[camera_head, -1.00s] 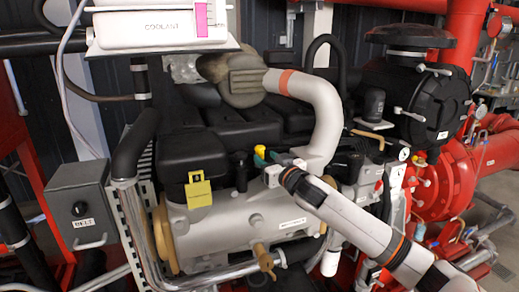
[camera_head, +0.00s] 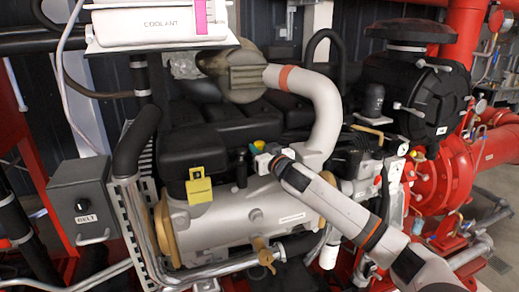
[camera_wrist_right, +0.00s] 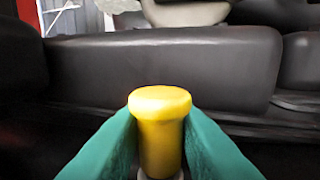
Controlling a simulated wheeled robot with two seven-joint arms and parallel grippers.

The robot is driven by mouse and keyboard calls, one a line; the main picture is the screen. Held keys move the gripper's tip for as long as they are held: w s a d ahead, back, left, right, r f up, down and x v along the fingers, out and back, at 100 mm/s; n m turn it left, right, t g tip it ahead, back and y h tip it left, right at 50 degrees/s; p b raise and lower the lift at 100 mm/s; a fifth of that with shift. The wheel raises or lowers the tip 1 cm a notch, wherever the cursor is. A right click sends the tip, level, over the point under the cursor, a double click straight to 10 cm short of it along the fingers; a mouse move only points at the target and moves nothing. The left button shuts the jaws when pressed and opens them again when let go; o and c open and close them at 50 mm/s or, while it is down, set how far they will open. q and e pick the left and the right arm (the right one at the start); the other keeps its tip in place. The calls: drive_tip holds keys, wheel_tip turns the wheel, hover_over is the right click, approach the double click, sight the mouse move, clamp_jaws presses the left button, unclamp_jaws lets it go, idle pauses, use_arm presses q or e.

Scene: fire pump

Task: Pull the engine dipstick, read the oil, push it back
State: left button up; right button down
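The dipstick's yellow handle (camera_head: 259,144) stands upright at the top of the grey engine block, beside the black engine cover; it also shows in the right wrist view (camera_wrist_right: 160,125). My right gripper (camera_head: 257,148) comes in from the lower right. In the right wrist view its two teal fingers (camera_wrist_right: 160,140) flank the yellow handle and press against both sides. The handle's top cap stands above the fingers. The lower part of the dipstick and its tube are hidden below the fingers. My left gripper is not in view.
A white coolant tank (camera_head: 150,30) hangs at upper left. A grey BELT box (camera_head: 83,205) is at left. A large pale pipe (camera_head: 322,110) curves close behind my right gripper. A yellow tag (camera_head: 199,187) hangs on the engine. Red pump pipework (camera_head: 440,180) fills the right side.

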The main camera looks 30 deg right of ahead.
wheel_tip(320, 180, up, 9)
drive_tip(key=p, duration=0.7)
drive_tip(key=shift+f, duration=0.1)
drive_tip(key=shift+d+r, duration=0.1)
drive_tip(key=shift+r, duration=0.35)
drive_tip(key=c, duration=1.3)
unclamp_jaws()
drive_tip(key=shift+o, duration=0.2)
drive_tip(key=shift+f, duration=0.15)
